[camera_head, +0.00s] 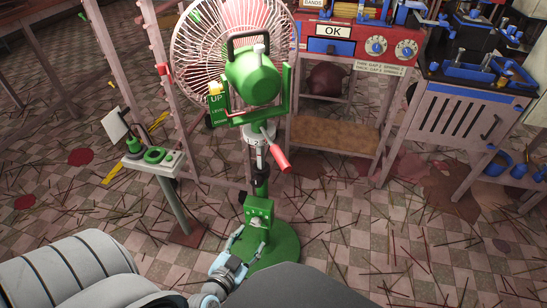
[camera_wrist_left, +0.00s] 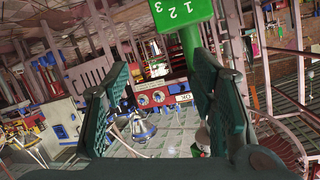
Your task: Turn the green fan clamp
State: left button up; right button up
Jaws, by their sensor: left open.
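A green pedestal fan (camera_head: 253,75) with a pinkish wire cage stands in the middle of the head view. Below its motor a white collar (camera_head: 258,134) marked 2 carries a slanting lever with a red grip (camera_head: 278,157); I cannot tell for sure which part is the clamp. Lower on the pole is a green box (camera_head: 260,211) above a round green base (camera_head: 285,243). My left gripper (camera_head: 248,243) is just below this box, its fingers apart. In the left wrist view the open fingers (camera_wrist_left: 160,75) hold nothing; a green block (camera_wrist_left: 183,13) marked 1 2 3 is beyond them. My right gripper is not visible.
A small post table (camera_head: 172,168) with a green ring stands left of the fan. A red machine marked OK (camera_head: 345,45) stands behind, with a blue-and-grey bench (camera_head: 455,115) at right. The tiled floor is littered with thin sticks.

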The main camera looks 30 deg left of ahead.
pick_arm(q)
notch_tip(320, 180, up, 5)
jog(key=w+a+n+t+y+b, duration=0.1)
jog(key=a+n+t+y+b, duration=0.15)
jog(key=b, duration=0.25)
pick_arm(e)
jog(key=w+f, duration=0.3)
pick_arm(q)
send_near(256, 184)
jog(key=shift+m+y, duration=0.35)
jog(key=shift+m, duration=0.1)
jog(key=x, duration=0.4)
jog(key=shift+w+f, duration=0.2)
jog(key=shift+w, duration=0.2)
jog(key=b+x, duration=0.1)
jog(key=x, duration=0.3)
jog(key=shift+w+a+b, duration=0.1)
jog(key=shift+w+b, duration=0.25)
jog(key=shift+w, duration=0.05)
jog(key=shift+w+a+r, duration=0.1)
jog(key=shift+w+a, duration=0.05)
jog(key=shift+w, duration=0.25)
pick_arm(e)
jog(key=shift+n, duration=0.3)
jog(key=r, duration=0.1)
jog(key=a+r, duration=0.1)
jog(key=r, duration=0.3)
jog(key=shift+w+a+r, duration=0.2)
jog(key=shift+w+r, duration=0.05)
